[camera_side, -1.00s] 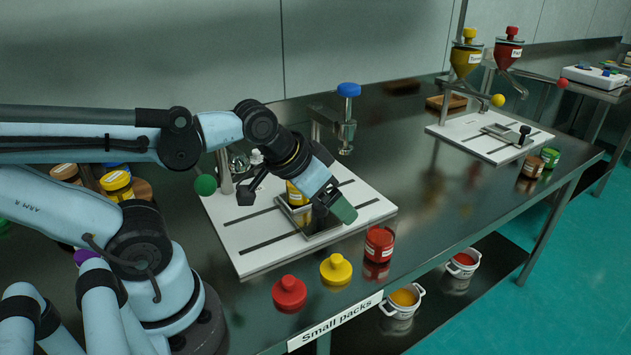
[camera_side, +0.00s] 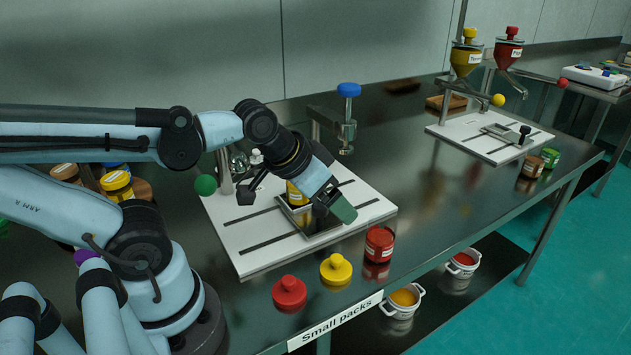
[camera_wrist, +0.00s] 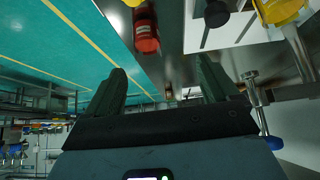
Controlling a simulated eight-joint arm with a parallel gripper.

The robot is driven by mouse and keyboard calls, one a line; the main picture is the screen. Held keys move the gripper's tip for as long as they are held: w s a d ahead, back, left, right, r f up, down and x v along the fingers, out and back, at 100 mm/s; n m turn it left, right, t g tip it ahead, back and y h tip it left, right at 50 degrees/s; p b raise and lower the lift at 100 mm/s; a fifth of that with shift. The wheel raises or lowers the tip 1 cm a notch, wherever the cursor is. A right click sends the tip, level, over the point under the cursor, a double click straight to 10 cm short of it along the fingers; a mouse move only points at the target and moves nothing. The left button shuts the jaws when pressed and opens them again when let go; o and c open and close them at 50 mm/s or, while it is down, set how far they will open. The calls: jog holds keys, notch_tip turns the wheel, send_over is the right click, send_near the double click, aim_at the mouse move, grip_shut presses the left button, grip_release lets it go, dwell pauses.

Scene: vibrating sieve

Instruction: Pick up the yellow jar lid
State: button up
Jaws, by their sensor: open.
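The yellow jar lid (camera_side: 336,268), a round disc with a raised knob, lies on the steel table near its front edge in the side view. My gripper (camera_side: 340,205) is above the white plate, up and behind the lid, apart from it and tilted down to the right. In the wrist view my gripper (camera_wrist: 162,72) shows two dark green fingers spread apart with nothing between them. I cannot make out the yellow lid in the wrist view. A yellow jar (camera_side: 294,195) stands in the clamp, partly hidden by my arm.
A red lid (camera_side: 289,292) lies left of the yellow lid. A red jar (camera_side: 379,243) stands to its right and also shows in the wrist view (camera_wrist: 146,32). The white plate (camera_side: 260,260) with its clamp is behind.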

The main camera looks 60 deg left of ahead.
aim_at(335, 258)
jog(key=shift+o, duration=0.9)
jog(key=f+g, duration=0.2)
jog(key=d+f+g, duration=0.1)
jog(key=f+g, duration=0.1)
jog(key=f, duration=0.1)
jog(key=d+f+g, duration=0.1)
jog(key=f+g, duration=0.2)
jog(key=shift+w+d, duration=0.15)
jog(key=shift+w, duration=0.15)
jog(key=shift+s+d+f, duration=0.1)
jog(key=shift+f, duration=1.35)
jog(key=shift+s+f, duration=0.1)
jog(key=shift+f, duration=1.3)
jog(key=shift+c, duration=0.3)
